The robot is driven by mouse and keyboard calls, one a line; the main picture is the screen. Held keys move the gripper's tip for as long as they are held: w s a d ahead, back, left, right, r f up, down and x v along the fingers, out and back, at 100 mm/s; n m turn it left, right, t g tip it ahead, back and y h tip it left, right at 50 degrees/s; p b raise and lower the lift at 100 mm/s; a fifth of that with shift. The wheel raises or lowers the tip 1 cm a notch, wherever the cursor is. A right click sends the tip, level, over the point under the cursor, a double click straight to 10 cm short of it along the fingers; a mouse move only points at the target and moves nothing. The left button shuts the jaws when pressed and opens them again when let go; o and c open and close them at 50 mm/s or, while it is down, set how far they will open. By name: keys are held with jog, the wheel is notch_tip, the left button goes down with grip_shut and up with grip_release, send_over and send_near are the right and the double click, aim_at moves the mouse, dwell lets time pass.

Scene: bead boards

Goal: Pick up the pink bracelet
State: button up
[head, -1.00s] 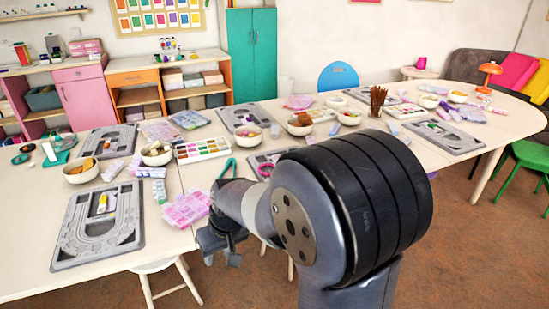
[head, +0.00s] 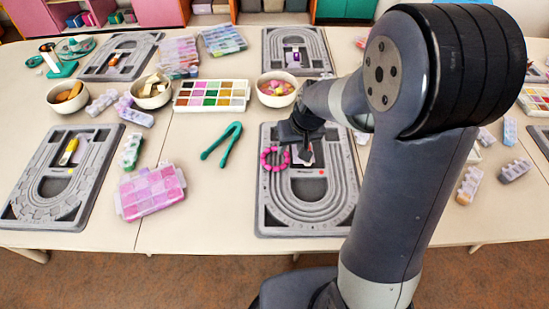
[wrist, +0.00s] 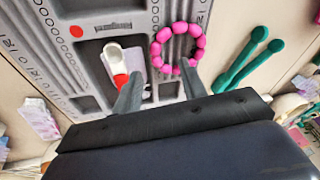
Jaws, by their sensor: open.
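The pink bracelet (head: 265,158), a ring of round beads, lies on the left side of a grey bead board (head: 275,220) in the head view. In the wrist view the bracelet (wrist: 157,48) is ahead of my gripper (wrist: 160,87), whose two grey fingers are spread with nothing held. The right finger's tip overlaps the bracelet's near edge in that picture; I cannot tell if they touch. In the head view my gripper (head: 302,140) hangs over the board, just right of the bracelet and hiding part of the board's middle.
A small item with a white top and red end (wrist: 115,60) lies in the board's recess beside the bracelet. Green tongs (head: 221,145) lie left of the board. Bare table lies between box and board.

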aim_at(288, 155)
jog(key=f, duration=0.1)
jog(key=w+f, duration=0.1)
jog(key=f, duration=0.1)
jog(key=shift+w+f, duration=0.2)
jog(key=shift+w+a+f, duration=0.15)
jog(key=shift+f, duration=0.45)
grip_shut()
